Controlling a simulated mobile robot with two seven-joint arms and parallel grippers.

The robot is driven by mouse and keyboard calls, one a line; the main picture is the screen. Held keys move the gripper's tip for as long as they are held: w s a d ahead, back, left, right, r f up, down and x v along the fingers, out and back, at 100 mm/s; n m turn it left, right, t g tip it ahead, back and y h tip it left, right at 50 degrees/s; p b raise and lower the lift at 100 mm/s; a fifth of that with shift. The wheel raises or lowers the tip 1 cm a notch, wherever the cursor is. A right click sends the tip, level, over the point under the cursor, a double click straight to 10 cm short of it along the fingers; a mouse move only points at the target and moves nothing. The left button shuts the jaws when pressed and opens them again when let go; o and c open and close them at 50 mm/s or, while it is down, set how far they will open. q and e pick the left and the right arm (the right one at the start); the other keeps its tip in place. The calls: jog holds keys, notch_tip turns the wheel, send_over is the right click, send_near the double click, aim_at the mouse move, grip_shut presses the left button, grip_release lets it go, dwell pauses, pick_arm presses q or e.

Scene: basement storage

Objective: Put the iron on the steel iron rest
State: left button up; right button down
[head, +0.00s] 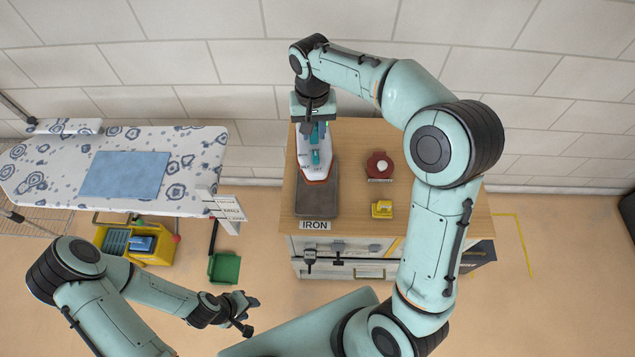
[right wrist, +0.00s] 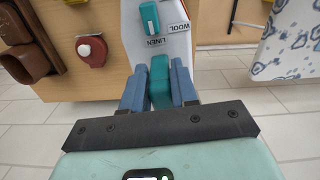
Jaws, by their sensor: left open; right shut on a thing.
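The iron (head: 316,166) is white with a reddish lower edge and a teal handle. It is over the far part of the dark grey iron rest (head: 318,200), whose near part shows bare above an IRON label. Whether the iron touches the rest, I cannot tell. My right gripper (head: 316,124) is shut on the iron's handle from above. In the right wrist view its blue fingers (right wrist: 158,88) sit on both sides of the teal handle of the iron (right wrist: 158,42). My left gripper (head: 243,312) is open and empty, low in front of the cabinet.
The wooden cabinet top (head: 432,180) also holds a red round object (head: 380,165) and a small yellow object (head: 382,209) right of the rest. An ironing board (head: 190,160) with a blue cloth (head: 125,175) stands left. Below it are a yellow crate (head: 155,250) and a green bin (head: 225,268).

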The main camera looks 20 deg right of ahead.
jog(key=r, duration=0.2)
jog(key=r+m, duration=0.1)
jog(key=shift+d, duration=0.25)
jog(key=shift+f, duration=0.15)
jog(key=shift+f+b, duration=0.9)
jog(key=shift+f, duration=8.55)
pick_arm(q)
jog(key=s+f, duration=0.2)
jog(key=shift+s+f, duration=0.3)
jog(key=shift+s, duration=0.05)
pick_arm(e)
jog(key=shift+f, duration=0.15)
jog(key=c, duration=0.9)
grip_release()
jog(key=shift+f, duration=0.1)
pick_arm(q)
jog(key=shift+s+f, duration=0.1)
pick_arm(e)
jog(key=shift+o, duration=0.2)
